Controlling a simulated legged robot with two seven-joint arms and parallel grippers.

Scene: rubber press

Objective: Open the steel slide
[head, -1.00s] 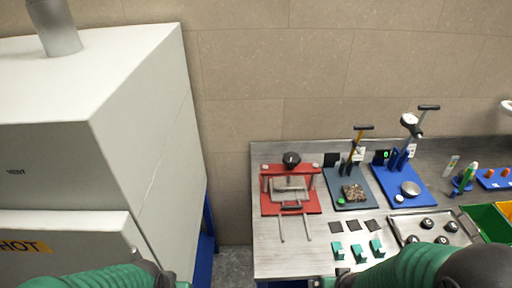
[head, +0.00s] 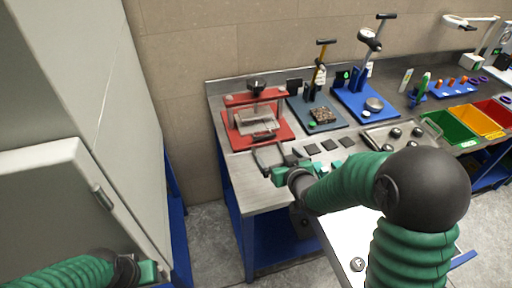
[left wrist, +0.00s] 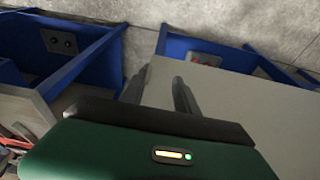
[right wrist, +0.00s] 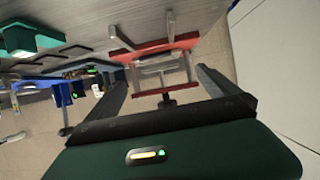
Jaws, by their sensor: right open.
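The red press (head: 285,131) stands at the left end of the steel bench. The steel slide (head: 257,124) lies inside its frame. My left gripper (head: 150,271) is low at the left beside the white cabinet. In the left wrist view its fingers (left wrist: 158,92) are apart and empty.
The white cabinet (head: 60,90) fills the left side. Right of the press stand a dark base (head: 318,110) and a blue base (head: 350,112) with lever tools. Green pieces and dark squares (head: 330,145) lie close to my right gripper. Floor shows between cabinet and bench.

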